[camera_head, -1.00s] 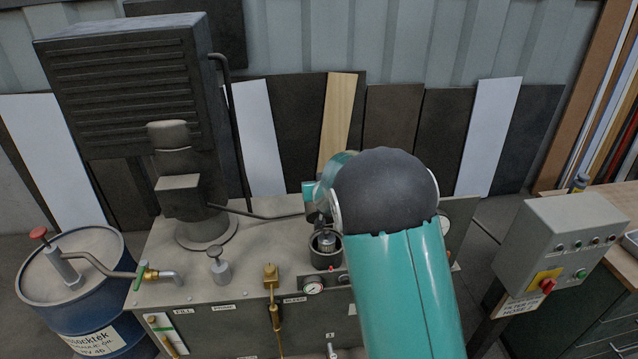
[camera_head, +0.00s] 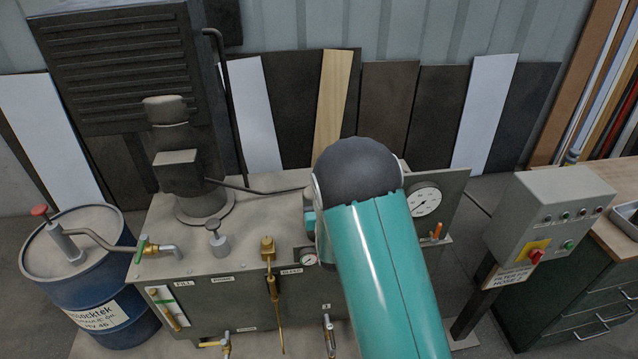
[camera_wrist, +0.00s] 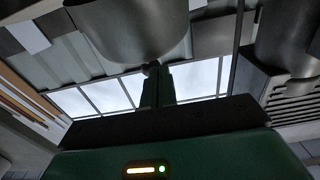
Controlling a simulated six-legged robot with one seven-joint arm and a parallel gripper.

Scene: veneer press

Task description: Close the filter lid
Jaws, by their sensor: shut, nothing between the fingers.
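The filter lid cannot be made out in the head view; my teal arm covers that part of the tank top. In the wrist view a large grey rounded metal part (camera_wrist: 130,28) hangs into the top of the picture, just beyond my fingertips. It may be the filter lid or its housing; I cannot tell which. My gripper (camera_wrist: 152,70) is shut and empty, its fingertips close to the lower edge of that part. Whether they touch it is unclear. In the head view my gripper is hidden behind my arm.
The grey tank (camera_head: 225,265) carries a motor (camera_head: 180,160), a pipe and a filler cap (camera_head: 215,238). A large gauge (camera_head: 424,201) stands to the right of my arm. A blue drum (camera_head: 95,290) is at left, a control box (camera_head: 550,225) at right. Boards lean behind.

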